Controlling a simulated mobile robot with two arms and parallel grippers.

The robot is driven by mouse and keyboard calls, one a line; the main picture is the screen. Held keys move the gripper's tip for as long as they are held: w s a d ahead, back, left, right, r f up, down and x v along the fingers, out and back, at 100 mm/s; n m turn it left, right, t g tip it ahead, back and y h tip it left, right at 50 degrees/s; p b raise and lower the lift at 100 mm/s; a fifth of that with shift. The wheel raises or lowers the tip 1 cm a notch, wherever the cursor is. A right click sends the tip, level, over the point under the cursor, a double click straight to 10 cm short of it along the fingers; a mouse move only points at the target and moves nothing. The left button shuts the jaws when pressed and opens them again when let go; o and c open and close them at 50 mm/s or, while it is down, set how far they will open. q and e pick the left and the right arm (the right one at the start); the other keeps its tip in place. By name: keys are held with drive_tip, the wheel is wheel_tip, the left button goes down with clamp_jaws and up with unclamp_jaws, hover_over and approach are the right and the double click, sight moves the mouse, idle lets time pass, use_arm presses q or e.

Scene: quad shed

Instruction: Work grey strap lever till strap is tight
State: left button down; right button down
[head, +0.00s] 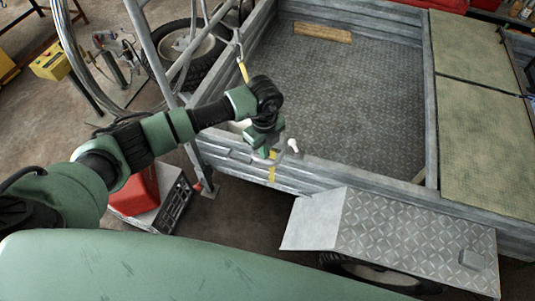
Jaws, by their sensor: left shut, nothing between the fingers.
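My left gripper (268,155) points down at the near side rail of the grey metal trailer (345,170). It is shut with nothing held. A yellow strap (272,172) hangs over the rail's outer face just below the fingers, and a yellow piece (243,72) also shows higher up beside the metal frame. A pale knob-like piece (293,146) stands on the rail just right of the gripper. The grey lever is not clear; the gripper and wrist cover much of that spot. My right gripper is not in view.
A wooden block (322,32) lies on the trailer's tread-plate floor, which is otherwise mostly open. A tread-plate mudguard (410,238) juts out at the near side. A metal tube frame (165,70) rises left of the gripper.

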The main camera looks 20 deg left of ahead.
use_arm(q)
drive_tip(key=shift+f+b, duration=3.3)
drive_tip(key=shift+f, duration=1)
wheel_tip(320, 180, up, 9)
drive_tip(key=p, duration=0.7)
drive_tip(key=shift+f, duration=0.1)
drive_tip(key=shift+f, duration=0.15)
wheel_tip(320, 180, down, 8)
drive_tip(key=b, duration=0.5)
drive_tip(key=shift+r+b, duration=0.25)
drive_tip(key=shift+b, duration=0.05)
wheel_tip(320, 180, up, 8)
drive_tip(key=p, duration=0.6)
drive_tip(key=shift+f, duration=0.2)
